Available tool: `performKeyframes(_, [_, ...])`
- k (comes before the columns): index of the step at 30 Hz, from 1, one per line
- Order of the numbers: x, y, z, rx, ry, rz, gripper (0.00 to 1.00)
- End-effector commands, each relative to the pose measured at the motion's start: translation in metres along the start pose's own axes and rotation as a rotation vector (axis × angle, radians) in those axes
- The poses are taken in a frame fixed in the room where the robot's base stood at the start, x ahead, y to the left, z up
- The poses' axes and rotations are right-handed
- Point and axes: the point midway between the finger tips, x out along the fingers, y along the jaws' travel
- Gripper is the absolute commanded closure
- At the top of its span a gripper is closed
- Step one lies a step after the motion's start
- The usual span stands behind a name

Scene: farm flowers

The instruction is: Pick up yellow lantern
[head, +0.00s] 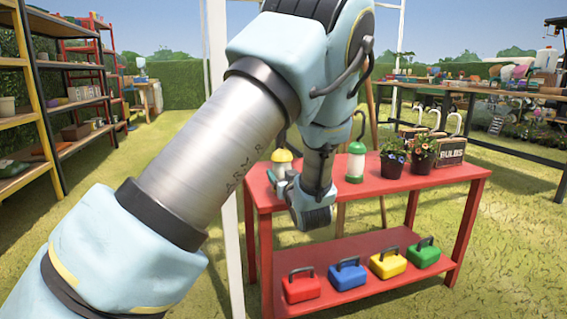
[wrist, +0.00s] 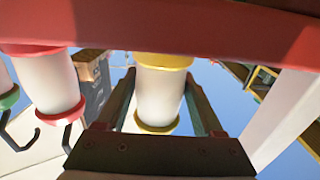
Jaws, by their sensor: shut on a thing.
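The yellow lantern (head: 282,158) has a white body and a yellow cap. In the head view it is at the left end of the red table (head: 440,186), its lower part beside my gripper (head: 284,186). In the wrist view, which looks upside down, the white body of the yellow lantern (wrist: 158,98) is between the two fingers of my gripper (wrist: 160,76), which is shut on it. Its yellow base is against the red table edge (wrist: 160,32), and I cannot tell if it is lifted. My arm hides part of the table.
A green lantern (head: 356,161), flower pots (head: 392,164) and a BULBS crate (head: 450,153) stand to the right on the table. A red lantern (wrist: 47,80) is nearby in the wrist view. Several coloured boxes (head: 347,273) sit on the lower shelf. A white post (head: 235,245) rises at left.

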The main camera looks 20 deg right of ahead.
Motion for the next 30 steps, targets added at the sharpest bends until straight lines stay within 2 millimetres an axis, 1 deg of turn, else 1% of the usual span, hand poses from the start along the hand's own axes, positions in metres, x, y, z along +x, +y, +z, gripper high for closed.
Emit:
performKeyframes(1, [0.000,0.000,-0.004,-0.001,0.002,0.000,0.80])
performKeyframes(17, [0.000,0.000,-0.029,-0.001,0.002,-0.001,0.80])
performKeyframes(30, [0.000,0.000,-0.029,-0.001,0.002,0.000,0.80])
